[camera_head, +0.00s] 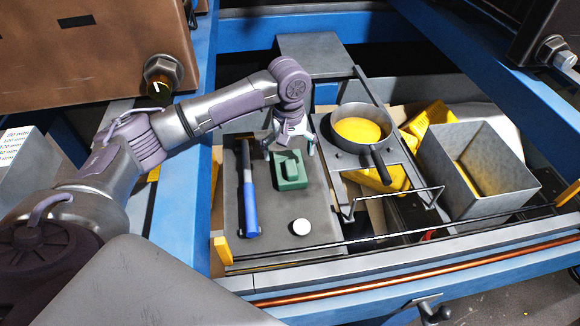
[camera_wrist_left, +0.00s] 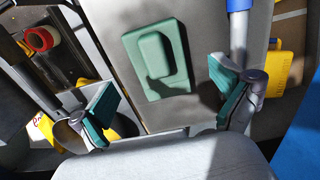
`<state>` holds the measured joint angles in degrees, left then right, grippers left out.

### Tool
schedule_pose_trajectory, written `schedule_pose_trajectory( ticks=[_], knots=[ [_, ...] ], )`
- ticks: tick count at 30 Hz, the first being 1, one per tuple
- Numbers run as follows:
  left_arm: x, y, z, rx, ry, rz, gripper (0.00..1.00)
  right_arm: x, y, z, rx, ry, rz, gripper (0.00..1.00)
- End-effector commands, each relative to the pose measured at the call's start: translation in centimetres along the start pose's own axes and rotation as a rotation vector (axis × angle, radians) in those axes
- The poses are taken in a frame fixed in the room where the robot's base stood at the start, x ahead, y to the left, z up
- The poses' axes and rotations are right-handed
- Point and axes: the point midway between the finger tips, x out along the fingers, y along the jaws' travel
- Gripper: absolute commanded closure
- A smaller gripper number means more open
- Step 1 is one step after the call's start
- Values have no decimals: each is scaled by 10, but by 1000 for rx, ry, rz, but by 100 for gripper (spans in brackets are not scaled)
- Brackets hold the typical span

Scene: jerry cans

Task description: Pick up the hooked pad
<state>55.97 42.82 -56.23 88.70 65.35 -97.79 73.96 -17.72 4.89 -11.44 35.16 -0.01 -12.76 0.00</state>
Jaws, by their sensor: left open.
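The hooked pad (camera_head: 291,181) is a green rectangular block with a raised, rounded green part on top. It lies on a grey board (camera_head: 265,215). It also shows in the left wrist view, where the hooked pad (camera_wrist_left: 157,58) lies ahead of the fingers, with a shadow on it. My left gripper (camera_head: 290,146) is open and empty, just above the pad's far end in the head view. In the left wrist view my left gripper (camera_wrist_left: 168,100) has its two green-padded fingers spread wide, apart from the pad. My right gripper is not in view.
A hammer with a blue handle (camera_head: 250,208) lies close left of the pad. A white round disc (camera_head: 301,227) lies nearer on the board. A pan (camera_head: 345,143) with yellow contents is to the right. A grey open box (camera_head: 478,167) stands farther right.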

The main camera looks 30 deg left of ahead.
Motion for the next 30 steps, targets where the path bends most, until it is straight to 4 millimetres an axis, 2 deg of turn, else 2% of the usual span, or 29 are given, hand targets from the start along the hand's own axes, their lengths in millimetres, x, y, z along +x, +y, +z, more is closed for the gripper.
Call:
schedule_pose_trajectory(
  ticks=[8,12,16,25,30],
  knots=[
    [21,1,1,1,-2,-2,0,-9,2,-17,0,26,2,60],
    [41,4,2,1,-2,-4,0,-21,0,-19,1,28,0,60],
    [59,4,2,1,0,-1,0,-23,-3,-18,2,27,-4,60],
    [66,4,1,2,1,0,0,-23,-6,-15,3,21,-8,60],
    [66,4,1,2,1,0,27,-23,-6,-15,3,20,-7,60]
  ],
)
